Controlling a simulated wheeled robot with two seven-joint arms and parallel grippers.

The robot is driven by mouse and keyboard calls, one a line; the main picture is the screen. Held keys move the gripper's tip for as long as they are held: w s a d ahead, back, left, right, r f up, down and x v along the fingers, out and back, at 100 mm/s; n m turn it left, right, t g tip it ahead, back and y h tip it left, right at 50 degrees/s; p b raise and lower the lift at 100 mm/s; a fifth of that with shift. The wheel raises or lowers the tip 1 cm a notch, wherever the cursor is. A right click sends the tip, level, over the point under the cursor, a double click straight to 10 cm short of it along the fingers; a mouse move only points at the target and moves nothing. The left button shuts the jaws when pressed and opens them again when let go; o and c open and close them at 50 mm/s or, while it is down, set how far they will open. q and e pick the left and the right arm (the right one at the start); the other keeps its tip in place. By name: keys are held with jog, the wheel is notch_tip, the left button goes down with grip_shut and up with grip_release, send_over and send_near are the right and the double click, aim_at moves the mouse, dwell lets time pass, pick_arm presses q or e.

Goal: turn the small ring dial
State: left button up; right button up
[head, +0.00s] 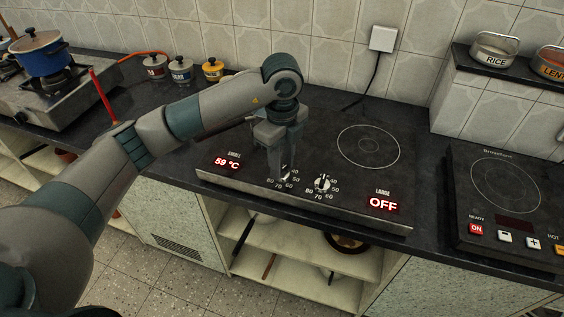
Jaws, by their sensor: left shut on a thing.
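The small ring dial (285,174) sits on the sloped front panel of the black cooktop (342,194), mostly hidden by my left gripper (284,168). My left gripper points down and is shut on this dial. Numbers such as 80, 70 and 60 show around it. The SMALL display (228,162) reads 59 °C in red. The other dial (323,183) stands just to the right, apart from the gripper. The LARGE display (383,203) reads OFF. The large ring (368,146) is bare. The small ring is hidden behind my arm. My right gripper is not in view.
A second cooktop (505,190) stands at the right. Labelled jars (183,70) line the back wall at the left, near a gas stove with a blue pot (41,54). Tins (494,48) sit on a raised shelf. Open shelves (300,262) lie below the counter.

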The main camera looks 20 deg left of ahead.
pick_arm(q)
jog(key=shift+w+r+n, duration=0.1)
jog(key=shift+n, duration=0.8)
jog(key=shift+n+p, duration=0.35)
jog(key=shift+n, duration=0.95)
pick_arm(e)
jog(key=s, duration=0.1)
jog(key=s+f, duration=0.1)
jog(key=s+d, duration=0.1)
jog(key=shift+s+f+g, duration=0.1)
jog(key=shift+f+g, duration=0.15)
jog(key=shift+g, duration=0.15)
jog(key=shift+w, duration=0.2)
pick_arm(q)
jog(key=o, duration=1)
jog(key=shift+o, duration=0.2)
